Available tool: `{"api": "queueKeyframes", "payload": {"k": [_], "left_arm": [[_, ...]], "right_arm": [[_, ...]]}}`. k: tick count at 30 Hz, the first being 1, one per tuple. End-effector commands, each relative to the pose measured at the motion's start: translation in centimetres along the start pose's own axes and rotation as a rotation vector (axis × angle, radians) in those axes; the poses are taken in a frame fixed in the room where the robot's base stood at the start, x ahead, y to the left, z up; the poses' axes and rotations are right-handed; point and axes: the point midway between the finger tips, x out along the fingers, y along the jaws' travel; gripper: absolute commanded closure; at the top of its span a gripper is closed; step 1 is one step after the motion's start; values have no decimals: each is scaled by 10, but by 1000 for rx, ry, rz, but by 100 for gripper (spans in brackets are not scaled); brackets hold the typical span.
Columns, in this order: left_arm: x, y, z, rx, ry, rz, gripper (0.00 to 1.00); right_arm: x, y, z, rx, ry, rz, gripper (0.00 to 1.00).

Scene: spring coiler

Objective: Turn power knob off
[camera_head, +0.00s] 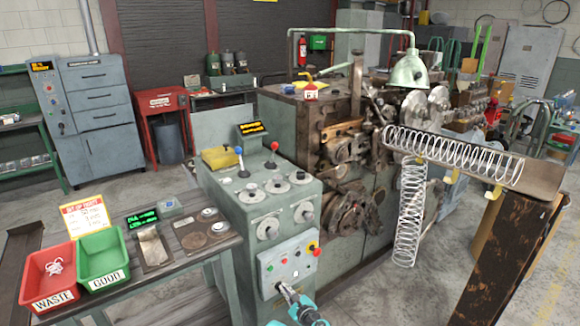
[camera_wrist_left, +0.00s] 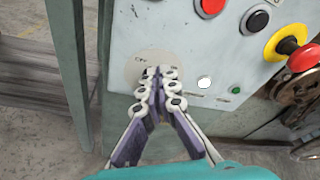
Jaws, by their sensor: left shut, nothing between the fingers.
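The grey control panel (camera_head: 290,258) is on the front of the green machine cabinet, and its lower part (camera_wrist_left: 190,50) fills the left wrist view. My left gripper (camera_head: 286,290) is at the panel's lower left; its fingers (camera_wrist_left: 157,78) are shut with nothing between them. The fingertips are in front of a pale round dial plate (camera_wrist_left: 138,62) with small lettering, which I take for the power knob's plate. The fingers cover most of the knob, so its position and whether they touch it cannot be told. My right gripper is not in view.
Near the dial are a red button (camera_wrist_left: 212,6), a black button (camera_wrist_left: 257,19) and a red emergency stop (camera_wrist_left: 303,57) on a yellow ring. A table with a red waste bin (camera_head: 30,272) and a green good bin (camera_head: 84,260) stands to the left.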

Motion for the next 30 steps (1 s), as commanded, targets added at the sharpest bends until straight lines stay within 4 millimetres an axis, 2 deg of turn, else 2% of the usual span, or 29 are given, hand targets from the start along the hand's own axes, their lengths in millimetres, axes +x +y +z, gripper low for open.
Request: {"api": "queueKeyframes", "payload": {"k": [6,30], "left_arm": [[10,0,3,-1,0,1,100],[11,2,-2,0,0,0,100]], "right_arm": [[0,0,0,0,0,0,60],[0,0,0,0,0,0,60]]}}
